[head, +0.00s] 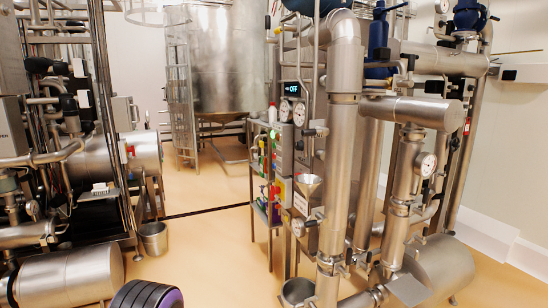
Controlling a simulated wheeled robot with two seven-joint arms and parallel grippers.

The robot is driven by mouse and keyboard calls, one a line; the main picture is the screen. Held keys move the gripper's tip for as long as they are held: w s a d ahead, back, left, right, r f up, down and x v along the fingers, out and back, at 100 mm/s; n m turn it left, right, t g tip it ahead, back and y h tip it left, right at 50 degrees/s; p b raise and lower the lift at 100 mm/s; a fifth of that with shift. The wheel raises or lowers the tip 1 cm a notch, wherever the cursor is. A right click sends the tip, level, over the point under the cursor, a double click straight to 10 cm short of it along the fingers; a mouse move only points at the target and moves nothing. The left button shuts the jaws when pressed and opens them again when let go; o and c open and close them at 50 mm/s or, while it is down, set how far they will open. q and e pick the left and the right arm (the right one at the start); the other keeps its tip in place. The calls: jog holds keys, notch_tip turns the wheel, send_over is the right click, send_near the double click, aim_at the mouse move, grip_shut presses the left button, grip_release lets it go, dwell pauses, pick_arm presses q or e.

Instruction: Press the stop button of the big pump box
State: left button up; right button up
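A grey control box (284,150) stands upright on the pipe skid in the middle of the head view. Small coloured controls run down its left side, including a lit green one (272,134). Lower down is a red control (275,190) on a yellow-green patch. A dark display (294,89) above reads "OFF". I cannot tell which box is the big pump box, and no stop button can be made out for certain. Neither of my grippers is in view.
A large steel tank (215,60) with a ladder (183,100) stands at the back. Pipework and a horizontal vessel (440,265) fill the right. Machinery lines the left, with a steel bucket (154,238) beside it. Tan floor (205,235) lies open between.

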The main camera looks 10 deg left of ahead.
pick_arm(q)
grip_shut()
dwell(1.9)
